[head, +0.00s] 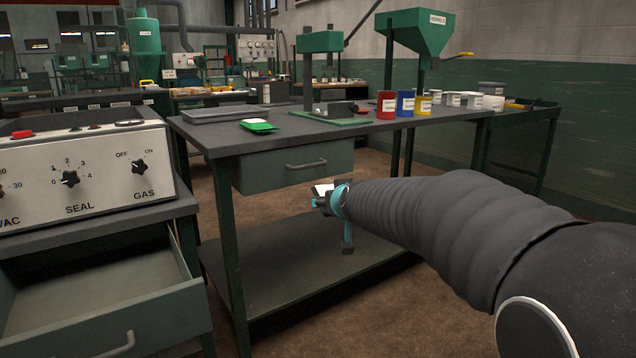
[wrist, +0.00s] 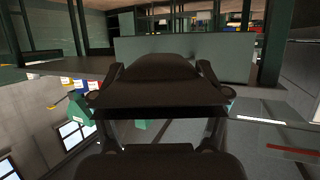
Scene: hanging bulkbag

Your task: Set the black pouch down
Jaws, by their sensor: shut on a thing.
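My gripper (head: 325,200) is in front of the middle workbench, just below and right of its drawer front, held out in the air. It is shut on the black pouch. In the wrist view the black pouch (wrist: 158,92) is a dark, nearly featureless shape between the two fingers, which show at its left and right. In the head view only a small dark part with a whitish patch shows at the gripper, and the arm hides the rest. The pouch looks clear of the bench and its lower shelf.
At left, a control panel (head: 80,172) stands above an open, empty-looking drawer (head: 95,300).

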